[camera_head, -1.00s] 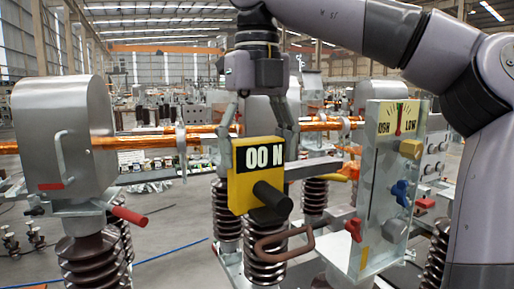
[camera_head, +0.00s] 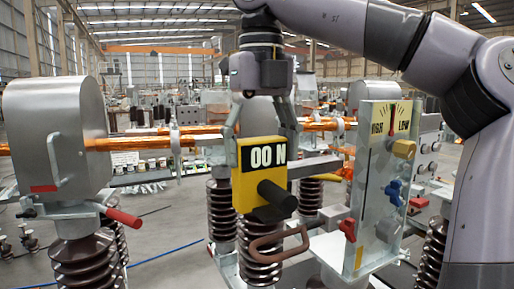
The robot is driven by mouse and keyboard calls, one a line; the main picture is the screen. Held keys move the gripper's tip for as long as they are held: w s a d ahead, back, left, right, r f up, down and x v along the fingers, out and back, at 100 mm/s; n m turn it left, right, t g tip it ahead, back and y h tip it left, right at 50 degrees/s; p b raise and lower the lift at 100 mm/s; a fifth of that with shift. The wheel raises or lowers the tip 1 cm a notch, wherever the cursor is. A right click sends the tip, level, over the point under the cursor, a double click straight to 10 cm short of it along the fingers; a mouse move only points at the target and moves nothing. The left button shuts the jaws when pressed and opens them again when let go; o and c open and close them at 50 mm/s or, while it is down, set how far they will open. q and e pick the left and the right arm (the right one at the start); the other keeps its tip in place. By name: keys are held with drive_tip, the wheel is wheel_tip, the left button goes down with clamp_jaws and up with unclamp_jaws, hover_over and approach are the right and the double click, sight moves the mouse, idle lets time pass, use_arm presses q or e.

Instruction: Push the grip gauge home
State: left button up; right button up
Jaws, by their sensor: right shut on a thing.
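My right gripper (camera_head: 260,115) comes down from the top and is shut on the yellow grip gauge (camera_head: 238,193). The gauge is a yellow block with a black display reading "00 N" and a black cylindrical knob (camera_head: 277,197) toward me. It is held upright in front of the copper bar (camera_head: 313,126) and above a brown ribbed insulator (camera_head: 257,236). Whether it touches anything behind it is hidden by the gauge itself. My left gripper is not in view.
A grey metal housing (camera_head: 55,125) with a red-tipped lever (camera_head: 124,217) stands at left. A clear panel (camera_head: 375,230) with a dial, yellow knob, blue valve and red knob stands close at right. A brown bent handle (camera_head: 278,243) sits below the gauge.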

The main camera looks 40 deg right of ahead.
sight(282, 137)
drive_tip(key=shift+s+d+r, duration=0.1)
drive_tip(key=shift+s+d, duration=0.2)
drive_tip(key=shift+d, duration=0.65)
drive_tip(key=shift+s+d, duration=0.25)
drive_tip(key=shift+d, duration=0.65)
drive_tip(key=shift+s+d, duration=0.2)
drive_tip(key=shift+d, duration=0.35)
drive_tip(key=shift+s+d, duration=0.3)
drive_tip(key=shift+d, duration=0.6)
drive_tip(key=shift+s+d, duration=0.25)
drive_tip(key=shift+d, duration=0.6)
drive_tip(key=shift+s+d, duration=0.3)
drive_tip(key=shift+d, duration=0.6)
drive_tip(key=o, duration=1.9)
drive_tip(key=shift+s, duration=0.1)
drive_tip(key=shift+o, duration=0.7)
